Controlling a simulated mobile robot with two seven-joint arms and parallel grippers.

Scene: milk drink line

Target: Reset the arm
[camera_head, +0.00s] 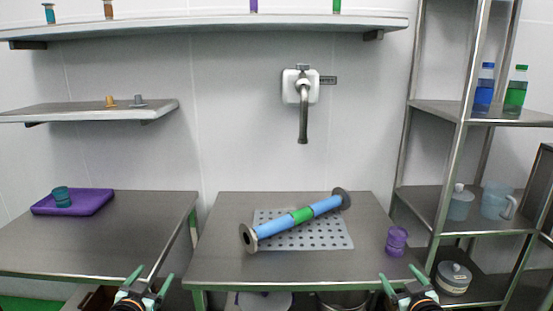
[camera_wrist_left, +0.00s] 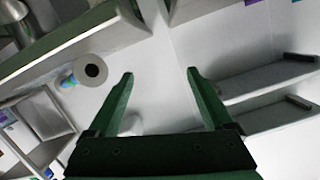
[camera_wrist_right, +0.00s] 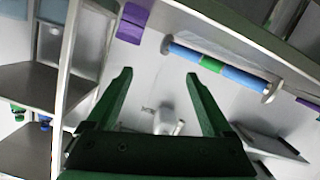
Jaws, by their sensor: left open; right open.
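My left gripper (camera_head: 150,286) is at the bottom of the head view, in front of the gap between the two tables, with its fingers apart. It shows open and empty in the left wrist view (camera_wrist_left: 158,78). My right gripper (camera_head: 402,284) is at the bottom right of the head view, by the front edge of the middle table. It shows open and empty in the right wrist view (camera_wrist_right: 160,76). Neither gripper touches any object.
A blue and green tube (camera_head: 272,226) with flanged ends lies across a perforated plate (camera_head: 335,240) on the middle table (camera_head: 215,250). A purple cup (camera_head: 397,240) stands at right. A purple tray (camera_head: 45,207) holds a teal cup (camera_head: 62,196) at left. A metal shelf rack (camera_head: 437,195) stands right.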

